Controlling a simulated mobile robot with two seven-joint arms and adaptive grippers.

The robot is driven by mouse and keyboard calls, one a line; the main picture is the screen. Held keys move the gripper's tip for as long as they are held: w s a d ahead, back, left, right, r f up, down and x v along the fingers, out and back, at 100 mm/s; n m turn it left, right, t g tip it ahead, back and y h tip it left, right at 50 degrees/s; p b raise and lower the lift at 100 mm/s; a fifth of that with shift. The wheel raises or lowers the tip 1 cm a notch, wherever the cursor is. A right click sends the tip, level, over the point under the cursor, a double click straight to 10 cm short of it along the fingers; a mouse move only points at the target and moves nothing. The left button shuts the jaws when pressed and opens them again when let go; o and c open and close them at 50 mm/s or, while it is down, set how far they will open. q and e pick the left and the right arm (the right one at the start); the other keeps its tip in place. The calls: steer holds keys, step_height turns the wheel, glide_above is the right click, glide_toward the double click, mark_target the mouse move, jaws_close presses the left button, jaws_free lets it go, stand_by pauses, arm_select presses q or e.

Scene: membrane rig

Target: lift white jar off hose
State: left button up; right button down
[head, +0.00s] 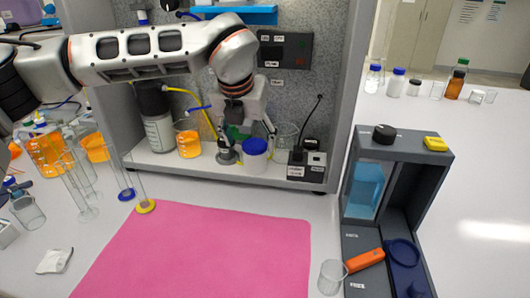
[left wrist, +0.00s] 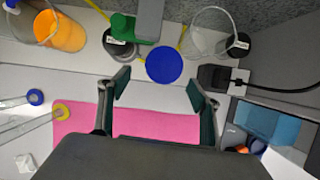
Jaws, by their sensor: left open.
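The white jar (head: 255,162) with a blue lid stands upright on the rig's pale floor. In the left wrist view its blue lid (left wrist: 163,65) shows from above, ahead of and between the fingers. A yellow hose (head: 208,118) hangs down the back panel. In the left wrist view the hose (left wrist: 182,38) runs close to the jar; whether the jar rests on it is hidden. My right gripper is out of view.
An orange-filled beaker (head: 188,145) and a dark-topped bottle (head: 157,125) stand left of the jar. A clear beaker (head: 286,134) and a black socket box (head: 306,162) are close on its right. A pink mat (head: 200,255) lies clear in front.

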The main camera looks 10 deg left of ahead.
mark_target(255, 154)
arm_select(q)
steer(key=shift+x, duration=0.95)
steer(key=x, duration=0.5)
steer(key=shift+w+d+f, duration=0.2)
steer(key=shift+w, duration=0.1)
steer(key=shift+c, duration=0.3)
steer(key=c, duration=1.1)
